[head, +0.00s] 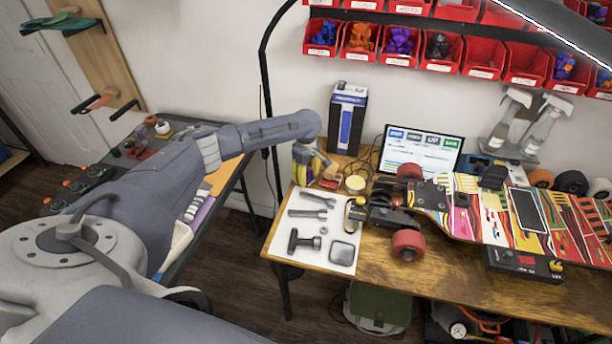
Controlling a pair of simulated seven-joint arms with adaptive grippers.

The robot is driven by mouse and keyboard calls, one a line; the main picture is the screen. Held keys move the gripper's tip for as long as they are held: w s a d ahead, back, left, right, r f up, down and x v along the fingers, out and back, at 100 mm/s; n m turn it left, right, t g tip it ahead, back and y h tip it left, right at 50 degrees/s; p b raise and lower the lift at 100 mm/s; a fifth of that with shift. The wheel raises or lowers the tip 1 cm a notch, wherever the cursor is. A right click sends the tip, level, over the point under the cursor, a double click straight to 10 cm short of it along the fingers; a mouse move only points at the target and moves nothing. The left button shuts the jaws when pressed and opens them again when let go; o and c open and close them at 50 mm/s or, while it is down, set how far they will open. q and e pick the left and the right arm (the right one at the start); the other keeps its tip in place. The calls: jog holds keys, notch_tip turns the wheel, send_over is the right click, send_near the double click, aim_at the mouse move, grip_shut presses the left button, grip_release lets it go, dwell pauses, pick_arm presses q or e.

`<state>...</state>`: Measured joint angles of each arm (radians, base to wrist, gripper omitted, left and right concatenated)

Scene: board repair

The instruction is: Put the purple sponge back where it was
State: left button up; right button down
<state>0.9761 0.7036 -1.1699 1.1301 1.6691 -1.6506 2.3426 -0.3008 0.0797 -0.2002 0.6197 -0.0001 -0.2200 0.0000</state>
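I cannot clearly make out the purple sponge. A purple strip (199,215) shows on the dark side table at left, partly behind my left arm; I cannot tell whether it is the sponge. My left arm reaches right across the side table. My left gripper (312,172) points down at the back left corner of the wooden workbench (400,277), beside a small red and yellow item (329,178). Its fingers are small and blend with the colours there, so I cannot tell whether it is open or holds anything. My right gripper is out of view.
A white tool mat (318,264) lies at the bench's left end. A skateboard (463,205) with red wheels fills the middle and right. A laptop (421,150), a blue-black box (347,118) and spray bottles (540,130) stand behind. Red bins (441,52) hang above.

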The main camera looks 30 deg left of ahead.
pick_arm(q)
jog(key=shift+o, duration=1)
jog(key=shift+r, duration=3.95)
